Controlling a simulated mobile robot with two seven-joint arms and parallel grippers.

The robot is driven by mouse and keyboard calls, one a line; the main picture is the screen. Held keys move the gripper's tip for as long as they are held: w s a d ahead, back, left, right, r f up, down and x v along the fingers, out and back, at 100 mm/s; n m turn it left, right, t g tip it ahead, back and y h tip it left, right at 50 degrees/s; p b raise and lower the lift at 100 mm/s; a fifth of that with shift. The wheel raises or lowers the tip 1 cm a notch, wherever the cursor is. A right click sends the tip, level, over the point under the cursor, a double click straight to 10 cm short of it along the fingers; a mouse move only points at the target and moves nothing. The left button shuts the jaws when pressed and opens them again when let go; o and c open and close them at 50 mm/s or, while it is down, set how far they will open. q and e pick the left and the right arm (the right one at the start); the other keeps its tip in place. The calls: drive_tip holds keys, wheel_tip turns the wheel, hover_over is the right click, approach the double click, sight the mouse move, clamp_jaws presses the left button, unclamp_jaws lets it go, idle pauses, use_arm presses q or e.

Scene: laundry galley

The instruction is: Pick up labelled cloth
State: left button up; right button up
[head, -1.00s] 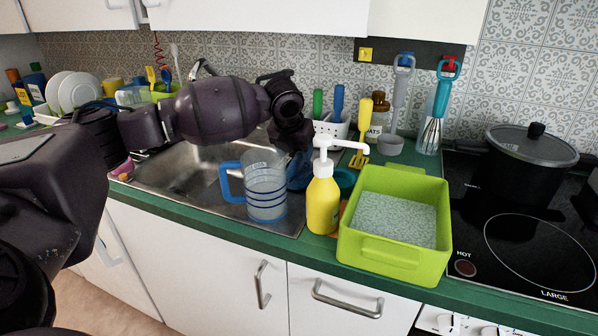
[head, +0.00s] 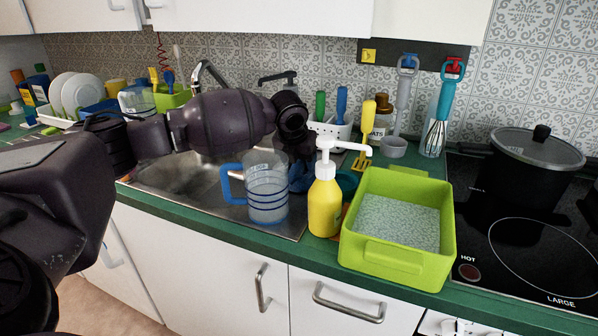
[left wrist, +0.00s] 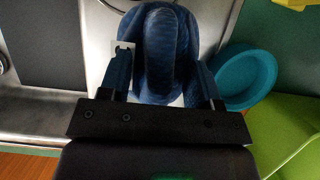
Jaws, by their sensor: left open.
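A blue cloth (left wrist: 158,55) lies bunched in a rounded heap in the left wrist view. A white label with a dark mark (left wrist: 122,52) shows at its left side. My left gripper (left wrist: 163,88) is open, with one finger on each side of the cloth's near part. I cannot tell whether the fingers touch it. In the head view my left gripper (head: 299,150) points down behind the jug and the pump bottle, its fingertips hard to make out. Only a small blue part of the cloth (head: 301,180) shows there. My right gripper is not in view.
A measuring jug (head: 266,195) and a yellow pump bottle (head: 324,205) stand close in front of the gripper. A teal bowl (left wrist: 246,76) is right of the cloth. A green tub (head: 395,265) and the hob with a pot (head: 525,165) lie further right. The sink (head: 185,175) is left.

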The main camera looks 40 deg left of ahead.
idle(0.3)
use_arm(q)
drive_tip(key=c, duration=1)
wheel_tip(320, 180, up, 9)
drive_tip(key=shift+p, duration=0.7)
drive_tip(key=shift+r, duration=0.75)
